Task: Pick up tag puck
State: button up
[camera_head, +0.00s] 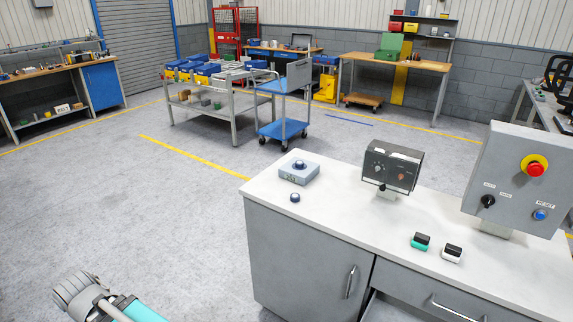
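A small dark blue round puck (295,197) lies on the white worktop (340,215) of the grey cabinet, near its left front edge; it looks like the tag puck. Just behind it is a grey-blue box (298,173) with a dark round knob or puck on top and a small green display on its front. Part of my arm shows at the bottom left, over the floor and well apart from the cabinet. My gripper is not in view.
On the worktop stand a dark meter box (391,167), a grey control panel (519,178) with a red button, a green-and-black block (420,242) and a white-and-black block (452,253). A drawer (415,308) below is partly open. Floor (150,210) left of the cabinet is clear.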

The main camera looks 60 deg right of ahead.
aim_at(298, 164)
jog(key=u, duration=0.25)
jog(key=i, duration=1.8)
jog(key=z, duration=2.35)
